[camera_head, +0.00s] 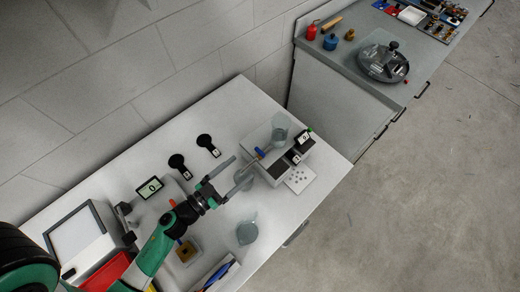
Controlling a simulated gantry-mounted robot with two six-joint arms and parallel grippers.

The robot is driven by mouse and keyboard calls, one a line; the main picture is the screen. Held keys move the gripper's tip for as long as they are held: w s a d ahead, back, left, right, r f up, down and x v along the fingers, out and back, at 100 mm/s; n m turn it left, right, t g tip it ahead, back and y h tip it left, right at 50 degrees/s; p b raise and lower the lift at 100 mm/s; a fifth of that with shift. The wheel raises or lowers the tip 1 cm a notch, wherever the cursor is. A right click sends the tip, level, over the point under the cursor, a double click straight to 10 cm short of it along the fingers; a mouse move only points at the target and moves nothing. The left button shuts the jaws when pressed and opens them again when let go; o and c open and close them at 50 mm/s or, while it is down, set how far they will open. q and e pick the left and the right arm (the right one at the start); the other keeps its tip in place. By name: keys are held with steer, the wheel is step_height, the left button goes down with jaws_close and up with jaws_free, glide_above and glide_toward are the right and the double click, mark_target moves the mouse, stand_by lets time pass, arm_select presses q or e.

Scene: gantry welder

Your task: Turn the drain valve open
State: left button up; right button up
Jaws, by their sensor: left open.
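A grey apparatus (262,142) with a clear glass vessel (279,127) stands on the white bench. A small blue handle (259,152), which looks like the drain valve, sits at its left side below the vessel. My left gripper (240,173) is open, its two fingers spread toward the apparatus, just to the left of the blue handle. I see nothing clearly held between the fingers. A finger lies close to the handle, but I cannot tell whether they touch. My right gripper is not in view.
A clear beaker (247,232) stands in front of my left gripper. A white dotted card (299,179) lies right of the apparatus. Two black round-headed items (208,144) and a small display (150,188) are near the wall. A grey counter (345,60) stands beyond.

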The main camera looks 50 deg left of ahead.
mark_target(259, 153)
arm_select(q)
steer(key=w, duration=0.9)
steer(key=shift+w+a+b, duration=0.2)
steer(key=shift+w+b, duration=0.1)
steer(key=shift+w, duration=0.05)
steer(key=shift+r, duration=0.1)
jaws_close()
